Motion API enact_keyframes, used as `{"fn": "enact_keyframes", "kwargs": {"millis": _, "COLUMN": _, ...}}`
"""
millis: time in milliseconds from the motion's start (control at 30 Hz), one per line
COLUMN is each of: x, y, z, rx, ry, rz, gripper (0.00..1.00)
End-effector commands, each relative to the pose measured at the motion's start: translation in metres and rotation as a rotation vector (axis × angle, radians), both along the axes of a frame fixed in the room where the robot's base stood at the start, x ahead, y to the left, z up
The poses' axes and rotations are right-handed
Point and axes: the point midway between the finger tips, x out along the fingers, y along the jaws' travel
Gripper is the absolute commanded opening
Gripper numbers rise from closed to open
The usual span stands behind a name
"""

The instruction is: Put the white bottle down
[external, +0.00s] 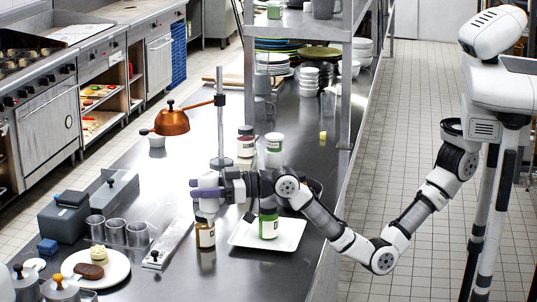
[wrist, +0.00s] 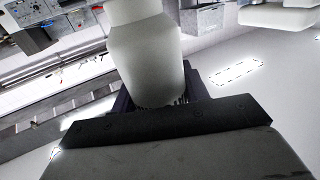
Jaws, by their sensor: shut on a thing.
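The white bottle (wrist: 147,62) fills the upper middle of the wrist view, between my gripper's jaws (wrist: 160,100). In the external view my gripper (external: 207,190) is shut on the white bottle (external: 208,206), with its dark purple fingers across the bottle's middle. The bottle looks roughly upright over the dark counter (external: 180,180). Its lower end shows just above or in front of a jar with brown contents (external: 205,236); I cannot tell whether they touch.
A white square tray (external: 246,236) with a green-labelled jar (external: 268,224) lies right of the bottle. A copper lamp (external: 171,120) on a stand is behind. Metal cups (external: 116,232) and a plate of food (external: 117,268) are at left. A shelf with dishes stands at the back.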

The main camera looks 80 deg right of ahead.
Motion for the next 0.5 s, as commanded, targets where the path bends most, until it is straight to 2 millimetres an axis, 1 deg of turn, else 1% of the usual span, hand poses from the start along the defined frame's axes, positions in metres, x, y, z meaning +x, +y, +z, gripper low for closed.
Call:
{"fn": "enact_keyframes", "kwargs": {"millis": 33, "x": -0.001, "y": 0.0, "z": -0.013, "rx": -0.003, "ry": 0.003, "rz": 0.001, "gripper": 0.34}}
{"fn": "enact_keyframes", "kwargs": {"millis": 100, "x": -0.001, "y": 0.0, "z": -0.031, "rx": -0.003, "ry": 0.002, "rz": 0.001, "gripper": 0.34}}
{"fn": "enact_keyframes", "kwargs": {"millis": 200, "x": -0.001, "y": 0.0, "z": -0.054, "rx": -0.003, "ry": 0.002, "rz": 0.001, "gripper": 0.34}}
{"fn": "enact_keyframes", "kwargs": {"millis": 300, "x": -0.001, "y": 0.0, "z": -0.07, "rx": -0.001, "ry": -0.001, "rz": 0.001, "gripper": 0.34}}
{"fn": "enact_keyframes", "kwargs": {"millis": 500, "x": -0.001, "y": 0.0, "z": -0.087, "rx": 0.001, "ry": -0.001, "rz": 0.001, "gripper": 0.34}}
